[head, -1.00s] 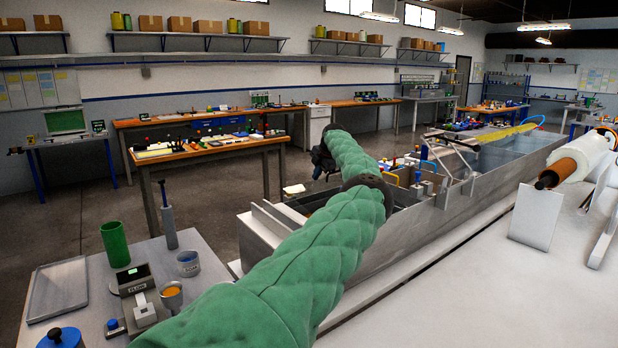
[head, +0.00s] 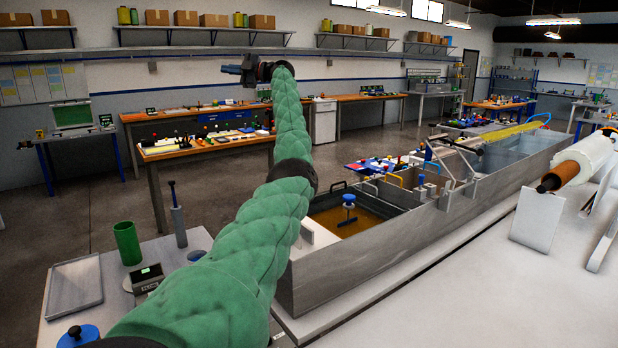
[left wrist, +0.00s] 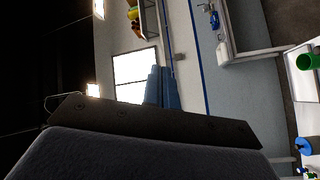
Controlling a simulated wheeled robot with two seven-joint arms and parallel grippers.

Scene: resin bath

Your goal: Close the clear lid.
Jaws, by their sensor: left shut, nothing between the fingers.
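The long grey bath (head: 400,240) runs from the centre to the right back in the head view. Its near tank shows amber resin (head: 376,221) from above, with a blue-topped fitting (head: 349,203) standing in it. I cannot make out a clear lid with certainty. My left gripper (head: 230,70) is raised high at upper left, far from the bath, with nothing near it. In the left wrist view its blue-grey fingers (left wrist: 163,88) are together and empty. My left arm hides part of the bath's left end. My right gripper is out of view.
A side table at lower left holds a green cylinder (head: 127,243), a tray (head: 75,285) and a small scale (head: 150,278). A white roll on a stand (head: 580,165) is at right. The white surface (head: 460,290) in front of the bath is mostly clear.

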